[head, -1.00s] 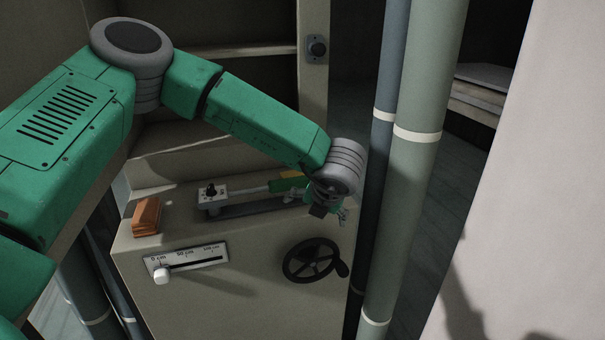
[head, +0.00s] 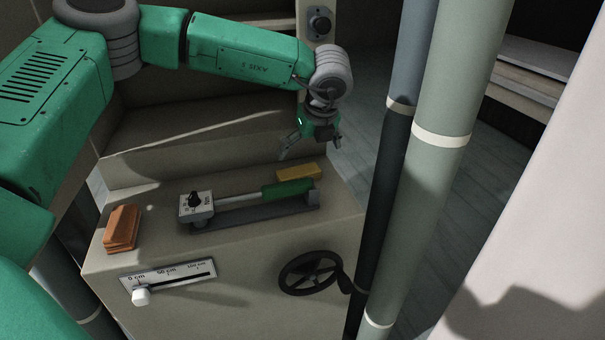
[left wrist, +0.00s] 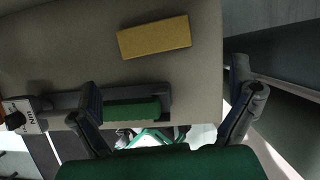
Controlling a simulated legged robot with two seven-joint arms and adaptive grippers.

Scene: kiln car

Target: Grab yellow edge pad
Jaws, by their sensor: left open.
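The yellow edge pad (head: 299,172) is a flat oblong block lying on the top of the beige cabinet, behind the green handle of the grey tool. It also shows in the left wrist view (left wrist: 153,37), at upper middle, with nothing covering it. My left gripper (head: 312,147) is above and close behind the pad in the head view, apart from it, open and empty. In the left wrist view its two dark fingers (left wrist: 165,137) are spread wide, and the pad lies beyond them. My right gripper is not in view.
A torque wrench with a green handle (head: 287,188) lies in a grey cradle just in front of the pad. Orange-brown blocks (head: 121,228) stand at the cabinet's left. A slider scale (head: 168,281) and black handwheel (head: 309,273) are on its front. Vertical pipes (head: 437,150) rise at right.

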